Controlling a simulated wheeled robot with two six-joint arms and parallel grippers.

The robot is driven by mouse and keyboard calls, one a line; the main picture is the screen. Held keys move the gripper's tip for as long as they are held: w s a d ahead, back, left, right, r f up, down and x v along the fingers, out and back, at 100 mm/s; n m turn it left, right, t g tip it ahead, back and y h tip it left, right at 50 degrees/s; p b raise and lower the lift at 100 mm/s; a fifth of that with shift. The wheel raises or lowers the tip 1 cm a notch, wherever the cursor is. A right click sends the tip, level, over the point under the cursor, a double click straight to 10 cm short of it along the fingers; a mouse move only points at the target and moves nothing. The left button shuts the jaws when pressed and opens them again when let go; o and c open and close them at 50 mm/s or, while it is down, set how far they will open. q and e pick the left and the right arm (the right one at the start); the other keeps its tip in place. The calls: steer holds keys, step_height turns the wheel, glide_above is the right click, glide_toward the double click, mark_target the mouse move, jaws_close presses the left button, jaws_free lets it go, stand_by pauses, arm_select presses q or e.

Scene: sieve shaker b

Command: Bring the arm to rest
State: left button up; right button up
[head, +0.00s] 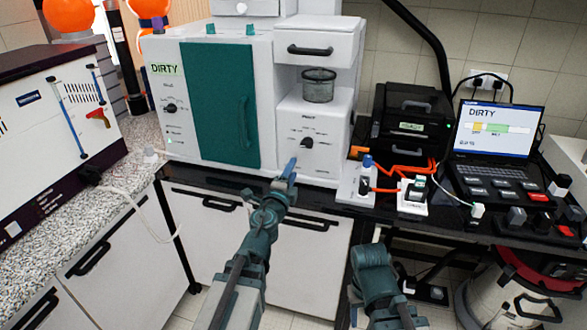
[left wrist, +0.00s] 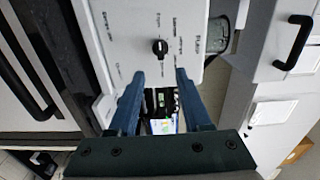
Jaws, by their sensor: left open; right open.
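My left gripper (head: 289,168) is at the front of the white lab machine (head: 222,165), just below and left of its dial (head: 306,143). In the left wrist view its two blue fingers (left wrist: 158,98) are apart with nothing held between them. The dial (left wrist: 160,47) shows beyond the fingertips, apart from them. A metal mesh-like cup (head: 319,85) stands on the ledge above the dial panel. My right arm (head: 373,268) shows at the lower middle of the head view, but its fingers are not visible.
A black bench (head: 330,207) carries the machine, a laptop (head: 495,130) reading DIRTY, a black case (head: 412,120) and orange cables. A second machine (head: 50,140) stands on the speckled counter at left. White drawers are below. A round vacuum-like canister (head: 510,300) is at lower right.

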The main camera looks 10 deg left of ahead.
arm_select(q)
steer(key=s+f+n+g+y+p, duration=0.1)
steer(key=s+f+n+g+y, duration=0.65)
steer(key=f+n, duration=0.6)
steer(key=s+d+f+g+h, duration=0.2)
steer(key=s+d+g, duration=0.3)
steer(key=s, duration=0.4)
steer(key=s+d+f+g+h, duration=0.3)
steer(key=s+d+g, duration=0.3)
steer(key=s+d, duration=0.2)
steer(key=shift+s+f+n+h, duration=0.35)
steer(key=shift+s+f+n, duration=0.1)
steer(key=shift+s+f, duration=0.4)
steer(key=shift+w+d, duration=0.1)
steer(key=shift+w, duration=0.05)
stand_by(3.5)
